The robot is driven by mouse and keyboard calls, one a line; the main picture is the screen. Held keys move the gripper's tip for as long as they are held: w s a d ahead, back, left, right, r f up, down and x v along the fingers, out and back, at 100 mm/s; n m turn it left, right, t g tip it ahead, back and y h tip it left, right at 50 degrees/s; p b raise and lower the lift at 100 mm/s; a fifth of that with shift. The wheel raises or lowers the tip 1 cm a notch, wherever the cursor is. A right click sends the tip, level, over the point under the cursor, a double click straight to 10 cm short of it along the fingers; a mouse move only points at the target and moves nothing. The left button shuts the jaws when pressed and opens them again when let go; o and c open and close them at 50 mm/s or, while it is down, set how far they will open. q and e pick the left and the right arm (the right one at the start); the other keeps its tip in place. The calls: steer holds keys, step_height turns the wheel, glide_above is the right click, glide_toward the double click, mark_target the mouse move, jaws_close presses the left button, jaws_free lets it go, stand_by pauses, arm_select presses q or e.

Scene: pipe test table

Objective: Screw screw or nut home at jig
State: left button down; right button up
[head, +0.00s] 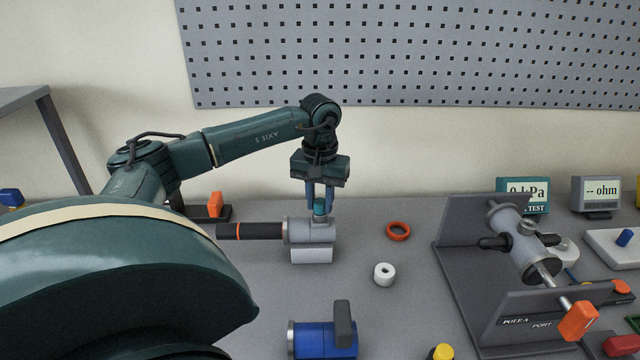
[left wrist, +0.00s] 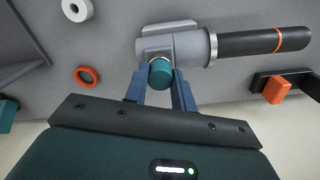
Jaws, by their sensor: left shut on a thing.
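My left gripper (head: 320,203) points down at the back of the table, its blue fingers shut on a small teal cap (head: 320,208). The cap sits on top of the grey pipe fitting of the jig (head: 310,232). In the left wrist view the teal cap (left wrist: 160,74) shows between the two fingertips (left wrist: 161,82), over the fitting's upright port. A black pipe with an orange ring (head: 250,230) extends left from the fitting. I cannot tell how far the cap is threaded on. My right gripper is not in view.
An orange ring (head: 398,231) and a white ring (head: 384,274) lie right of the fitting. A blue cylinder (head: 322,338) lies in front. A grey stand with a valve assembly (head: 520,245) fills the right. A black block with an orange lever (head: 215,207) stands behind the pipe.

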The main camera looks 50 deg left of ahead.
arm_select(q)
steer(key=shift+m, duration=0.7)
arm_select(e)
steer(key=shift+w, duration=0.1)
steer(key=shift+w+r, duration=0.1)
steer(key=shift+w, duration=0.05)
arm_select(q)
steer(key=shift+m, duration=0.3)
steer(key=m, duration=0.4)
steer(key=shift+m, duration=0.4)
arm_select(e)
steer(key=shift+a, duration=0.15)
arm_select(q)
steer(key=c, duration=1.5)
jaws_free()
steer(key=o, duration=0.5)
steer(key=shift+c, duration=0.2)
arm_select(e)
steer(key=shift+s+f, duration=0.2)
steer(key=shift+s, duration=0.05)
